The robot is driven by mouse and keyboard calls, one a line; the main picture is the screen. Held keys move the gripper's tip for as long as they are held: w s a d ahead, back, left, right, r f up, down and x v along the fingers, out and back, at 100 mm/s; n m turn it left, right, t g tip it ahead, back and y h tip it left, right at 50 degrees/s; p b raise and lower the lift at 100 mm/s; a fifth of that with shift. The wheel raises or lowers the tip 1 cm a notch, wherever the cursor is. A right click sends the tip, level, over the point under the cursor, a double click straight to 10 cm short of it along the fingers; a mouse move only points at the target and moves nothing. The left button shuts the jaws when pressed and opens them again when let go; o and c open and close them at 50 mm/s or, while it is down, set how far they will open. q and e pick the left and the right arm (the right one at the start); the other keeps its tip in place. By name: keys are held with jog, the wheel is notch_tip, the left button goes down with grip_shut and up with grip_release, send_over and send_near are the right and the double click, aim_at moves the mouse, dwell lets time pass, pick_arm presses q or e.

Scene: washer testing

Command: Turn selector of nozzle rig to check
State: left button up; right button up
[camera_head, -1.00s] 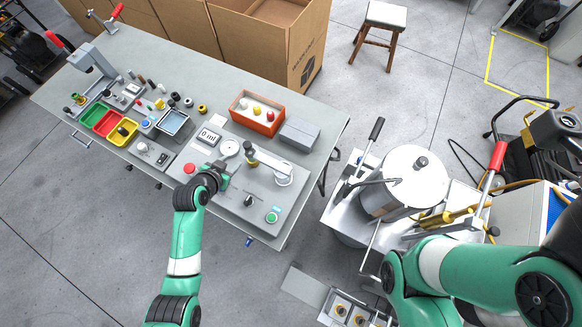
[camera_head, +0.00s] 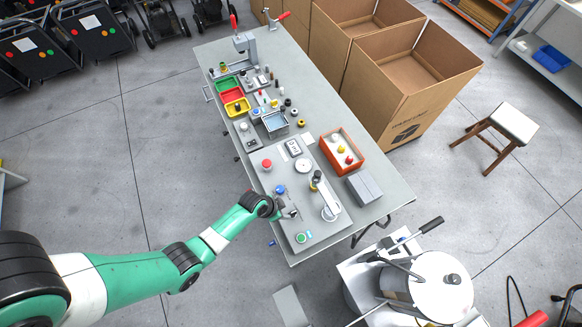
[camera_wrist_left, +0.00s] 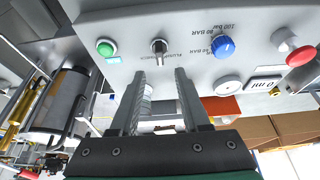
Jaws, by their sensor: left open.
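The nozzle rig (camera_head: 327,229) is a grey panel at the near end of the workbench. Its black selector (camera_wrist_left: 159,46) with a pale pointer line shows in the left wrist view, beyond my fingers and beside small lettering that I cannot read surely. A blue knob (camera_wrist_left: 222,46) marked in bar sits to its right and a green button (camera_wrist_left: 105,48) to its left. My left gripper (camera_head: 289,212) is over the panel by the blue knob (camera_head: 280,190). In the wrist view its fingers (camera_wrist_left: 160,75) are apart and empty, short of the selector. My right gripper is out of view.
The rig also carries a red button (camera_head: 267,163), a round gauge (camera_head: 303,165), a display (camera_head: 293,148) and a nozzle (camera_head: 329,205). A grey block (camera_head: 365,188) and an orange bin (camera_head: 357,167) stand behind it. A metal drum (camera_head: 440,290) is at right.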

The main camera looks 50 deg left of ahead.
aim_at(292, 213)
pick_arm(q)
jog(key=b+x, duration=0.4)
jog(key=x, duration=0.3)
jog(key=shift+w+f, duration=0.2)
jog(key=shift+f, duration=0.15)
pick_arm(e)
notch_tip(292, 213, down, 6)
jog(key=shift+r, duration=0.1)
pick_arm(q)
grip_shut()
